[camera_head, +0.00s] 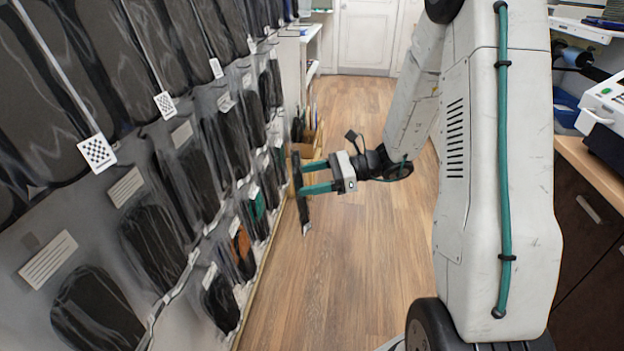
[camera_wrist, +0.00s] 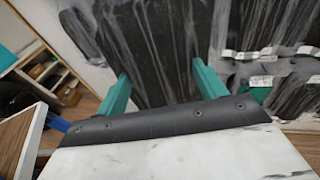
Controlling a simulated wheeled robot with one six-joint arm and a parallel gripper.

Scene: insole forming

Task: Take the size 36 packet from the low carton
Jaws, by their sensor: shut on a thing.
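My gripper (camera_head: 308,178) reaches left from the arm in the head view, its two green fingers shut on a dark, thin packet (camera_head: 303,205). The packet hangs upright in front of the wall of packets, clear of the floor. In the wrist view the fingers (camera_wrist: 160,88) show on either side of the dark packet (camera_wrist: 155,50) in its clear wrapping. No size number is readable on it. A brown carton (camera_head: 310,142) stands low by the wall, behind the gripper in the head view; I cannot tell what size its contents are.
The left wall carries rows of dark insole packets (camera_head: 150,240) with white labels, a few of them green or orange. Open wooden floor (camera_head: 350,290) lies between the wall and my arm. A wooden counter (camera_head: 590,165) with equipment runs along the right.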

